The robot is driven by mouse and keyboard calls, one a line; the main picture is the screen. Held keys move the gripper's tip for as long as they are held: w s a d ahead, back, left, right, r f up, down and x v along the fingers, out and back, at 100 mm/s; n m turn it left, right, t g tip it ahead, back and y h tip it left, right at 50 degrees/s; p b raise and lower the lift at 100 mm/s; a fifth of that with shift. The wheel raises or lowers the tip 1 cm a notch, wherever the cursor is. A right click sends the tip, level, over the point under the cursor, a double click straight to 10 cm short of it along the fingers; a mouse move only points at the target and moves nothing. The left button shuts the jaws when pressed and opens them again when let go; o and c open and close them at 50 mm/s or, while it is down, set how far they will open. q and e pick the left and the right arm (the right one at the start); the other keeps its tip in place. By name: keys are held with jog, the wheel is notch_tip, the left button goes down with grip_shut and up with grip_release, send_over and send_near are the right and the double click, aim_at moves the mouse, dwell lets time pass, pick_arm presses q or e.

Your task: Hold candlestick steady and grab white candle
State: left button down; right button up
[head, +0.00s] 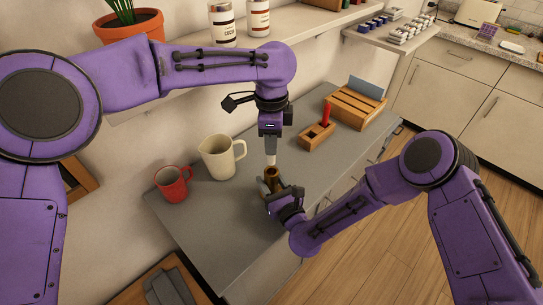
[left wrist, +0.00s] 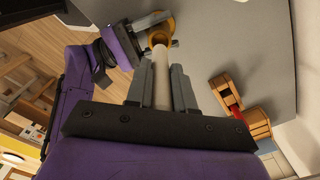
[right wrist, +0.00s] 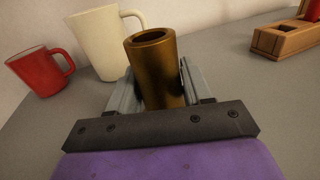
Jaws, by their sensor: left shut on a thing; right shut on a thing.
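The white candle (head: 270,158) hangs upright below my left gripper (head: 270,141), which is shut on it. In the left wrist view the candle (left wrist: 160,78) lies between the two fingers, its far end close to the candlestick's round opening. The brass candlestick (head: 273,176) stands on the grey counter with my right gripper (head: 270,187) shut around it. In the right wrist view the candlestick (right wrist: 155,72) is between the fingers, and its open top looks empty. The candle's lower end is just above or at the opening; I cannot tell whether they touch.
A red mug (head: 173,185) and a cream pitcher (head: 222,158) stand left on the grey counter (head: 225,215). A shelf with jars is above.

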pick_arm(q)
notch_tip(320, 180, up, 11)
jog(key=shift+r, duration=0.2)
pick_arm(e)
jog(key=o, duration=1.2)
